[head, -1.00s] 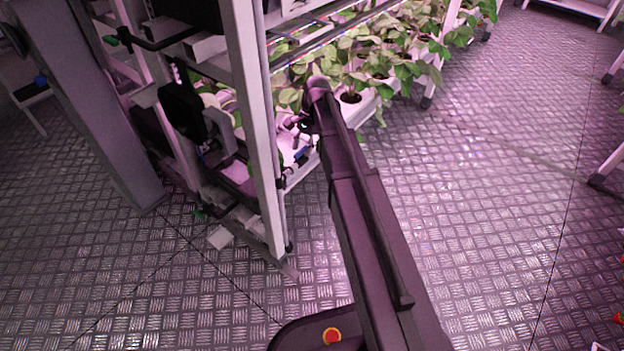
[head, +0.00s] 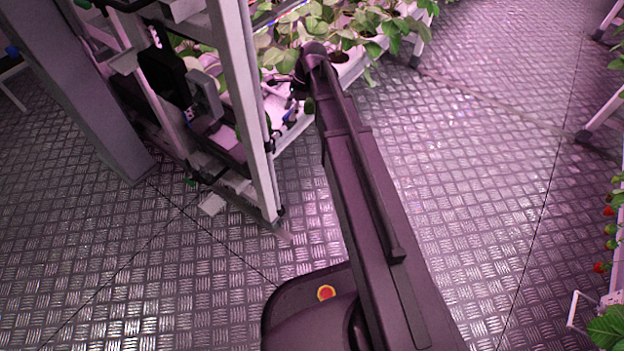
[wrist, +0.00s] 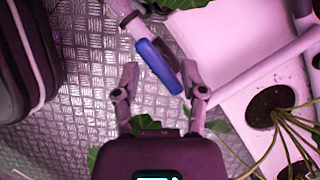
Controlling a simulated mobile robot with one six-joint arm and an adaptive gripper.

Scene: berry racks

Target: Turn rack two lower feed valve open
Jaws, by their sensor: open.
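A blue valve handle (wrist: 160,66) lies in the wrist view just ahead of my gripper, slanting along a pale pipe fitting (wrist: 136,26). My gripper (wrist: 160,80) is open, with one finger on each side of the handle's lower end. I cannot tell whether the fingers touch it. In the head view the blue handle (head: 290,116) is small, low at the end of the rack (head: 245,110), beside my gripper, which is mostly hidden by my arm. The valve's exact setting cannot be read there.
Planted white troughs (wrist: 240,85) with dark pots (wrist: 268,104) lie right of my gripper. A rack post (head: 240,90) stands left of my arm. Another rack with red berries (head: 604,267) is at the right. Open metal floor (head: 480,150) lies between.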

